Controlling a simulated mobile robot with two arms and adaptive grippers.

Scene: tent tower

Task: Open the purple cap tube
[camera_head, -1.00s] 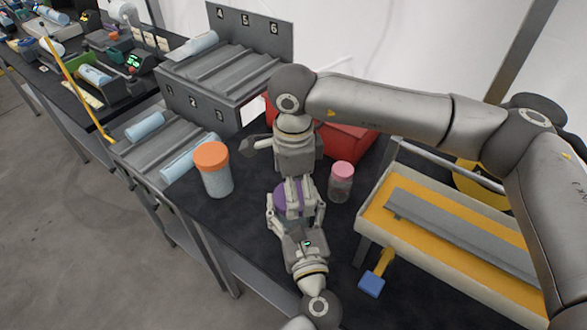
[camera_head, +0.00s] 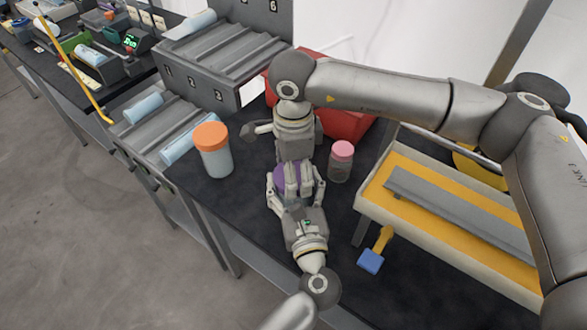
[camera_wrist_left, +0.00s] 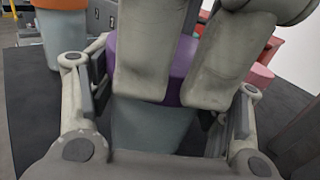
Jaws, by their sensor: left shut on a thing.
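The purple cap (camera_head: 281,176) tops a pale blue-grey tube, which stands upright at the middle of the dark table. In the left wrist view the tube body (camera_wrist_left: 150,128) sits between my left gripper's fingers, with the purple cap (camera_wrist_left: 184,62) above. My left gripper (camera_head: 294,195) comes in from below and is shut on the tube. My right gripper (camera_head: 293,178) points down from above. Two of its fingers (camera_wrist_left: 180,85) hang across the near side of the cap and hide much of it. Whether they press on the cap cannot be told.
An orange-capped jar (camera_head: 214,152) stands left of the grippers, a pink-capped jar (camera_head: 341,162) close on the right. Behind is a red bin (camera_head: 345,124). A grey numbered rack (camera_head: 185,103) is at left, a yellow-lined tray (camera_head: 440,210) at right.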

